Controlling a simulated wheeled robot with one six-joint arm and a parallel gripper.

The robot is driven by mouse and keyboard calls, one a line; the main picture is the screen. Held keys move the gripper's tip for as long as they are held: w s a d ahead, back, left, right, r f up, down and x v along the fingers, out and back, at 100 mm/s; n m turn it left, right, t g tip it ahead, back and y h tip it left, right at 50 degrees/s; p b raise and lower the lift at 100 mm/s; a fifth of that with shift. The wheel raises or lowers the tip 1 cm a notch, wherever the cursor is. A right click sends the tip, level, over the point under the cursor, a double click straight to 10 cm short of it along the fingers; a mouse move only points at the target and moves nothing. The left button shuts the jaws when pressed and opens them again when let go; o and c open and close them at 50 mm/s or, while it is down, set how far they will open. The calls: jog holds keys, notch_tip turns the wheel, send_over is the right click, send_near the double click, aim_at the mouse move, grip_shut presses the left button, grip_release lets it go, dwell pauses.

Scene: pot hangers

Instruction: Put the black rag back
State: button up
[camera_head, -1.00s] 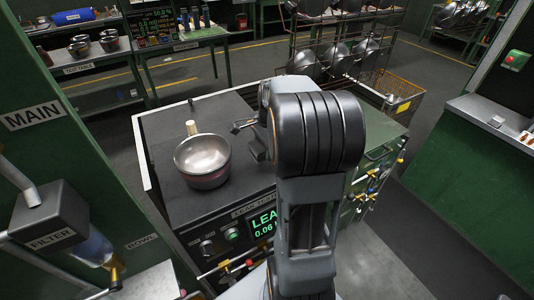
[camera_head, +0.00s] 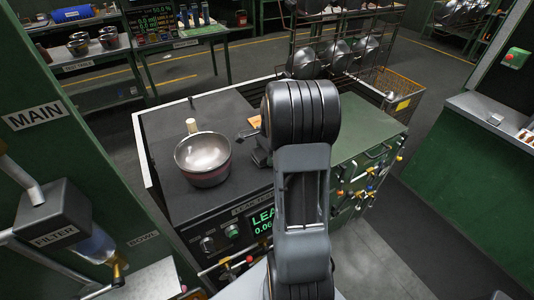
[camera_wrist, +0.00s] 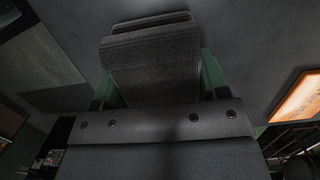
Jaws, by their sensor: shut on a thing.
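The black rag (camera_wrist: 155,60) fills the upper middle of the wrist view as a dark, woven, folded cloth. My gripper (camera_wrist: 158,88) is shut on it, with green finger parts showing at both sides of the cloth. In the head view my gripper (camera_head: 260,155) is mostly hidden behind my arm, over the bench top just right of the metal pot. The rag cannot be made out clearly there.
The metal pot (camera_head: 203,157) stands on the dark bench top (camera_head: 180,120). An orange-brown piece (camera_head: 255,121) lies beyond my gripper. A pot rack (camera_head: 330,60) and a wire basket (camera_head: 398,95) stand behind. A green cabinet (camera_head: 375,135) is to the right.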

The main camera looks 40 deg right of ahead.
jog(key=shift+f, duration=0.2)
jog(key=o, duration=1)
jog(key=shift+o, duration=0.2)
jog(key=shift+r, duration=0.45)
jog(key=r, duration=0.3)
jog(key=d+r, duration=0.1)
jog(key=r, duration=0.6)
jog(key=shift+d+r, duration=0.2)
jog(key=shift+r, duration=0.1)
jog(key=s+a+n+t, duration=0.1)
jog(key=s+a+n, duration=0.3)
jog(key=a+n, duration=0.2)
jog(key=s+a+n+t+h, duration=0.1)
jog(key=s+a+n, duration=0.3)
jog(key=a+n, duration=0.3)
jog(key=s+a+n+t, duration=0.2)
jog(key=s+a+n, duration=0.2)
jog(key=a, duration=0.5)
jog(key=n, duration=0.2)
jog(key=shift+s+r+n, duration=0.15)
jog(key=shift+r+n, duration=0.15)
jog(key=shift+n, duration=0.1)
